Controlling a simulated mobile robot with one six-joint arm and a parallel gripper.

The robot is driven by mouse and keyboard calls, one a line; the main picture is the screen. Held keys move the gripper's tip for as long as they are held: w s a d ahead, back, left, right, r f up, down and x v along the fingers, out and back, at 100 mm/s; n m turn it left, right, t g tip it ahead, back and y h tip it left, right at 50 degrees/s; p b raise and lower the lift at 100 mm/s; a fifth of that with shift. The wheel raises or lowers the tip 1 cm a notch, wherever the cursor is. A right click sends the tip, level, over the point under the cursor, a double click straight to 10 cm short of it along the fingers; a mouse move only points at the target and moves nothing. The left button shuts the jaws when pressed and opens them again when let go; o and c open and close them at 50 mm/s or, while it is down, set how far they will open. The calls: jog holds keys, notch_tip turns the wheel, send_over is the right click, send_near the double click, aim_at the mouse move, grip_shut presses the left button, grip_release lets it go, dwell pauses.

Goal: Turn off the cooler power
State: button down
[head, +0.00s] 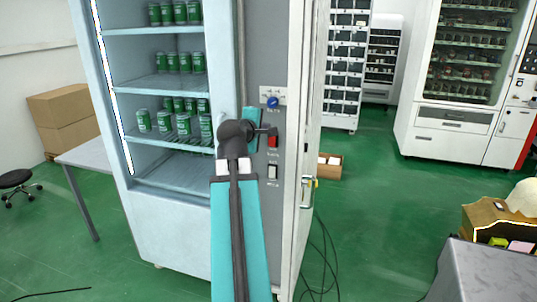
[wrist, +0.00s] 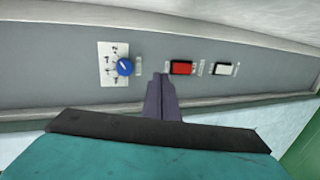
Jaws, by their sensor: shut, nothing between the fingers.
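The cooler (head: 172,222) is a tall pale cabinet with a grey control panel (head: 266,215) on its right side. The panel carries a blue knob (head: 272,101) on a white plate, a red rocker switch (head: 273,141) below it and a white switch (head: 272,172) lower down. In the wrist view the blue knob (wrist: 124,67), red switch (wrist: 181,67) and white switch (wrist: 222,69) lie in a row. My gripper (head: 271,130) is shut and empty, its tips (wrist: 162,77) just beside the red switch on the knob side. I cannot tell whether they touch the panel.
Green cans (head: 174,123) stand on the cooler's shelves. A door edge with a yellow-marked handle (head: 310,183) is right of the panel. Cables (head: 322,255) lie on the green floor. A grey table (head: 85,155) stands left, and a grey box (head: 485,272) is front right.

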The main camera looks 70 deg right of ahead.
jog(key=w+a+f+h+b, duration=0.1)
jog(key=a+f+b, duration=0.2)
jog(key=f+b, duration=0.6)
jog(key=shift+w+a+f+n+t+b, duration=0.15)
jog(key=shift+w+f+n+t+b, duration=0.15)
jog(key=shift+b, duration=1.2)
jog(key=shift+d+r+p, duration=0.1)
jog(key=shift+d+p, duration=0.15)
jog(key=shift+p, duration=0.2)
jog(key=p+x, duration=0.3)
jog(key=p, duration=0.3)
jog(key=shift+d+r, duration=0.1)
jog(key=shift+d, duration=0.1)
jog(key=p+x, duration=0.1)
jog(key=p, duration=0.3)
jog(key=p+x, duration=0.1)
jog(key=p, duration=0.2)
jog(key=shift+d+p, duration=0.25)
jog(key=shift+p, duration=0.1)
jog(key=d+p, duration=0.1)
jog(key=p, duration=0.3)
jog(key=shift+w, duration=0.15)
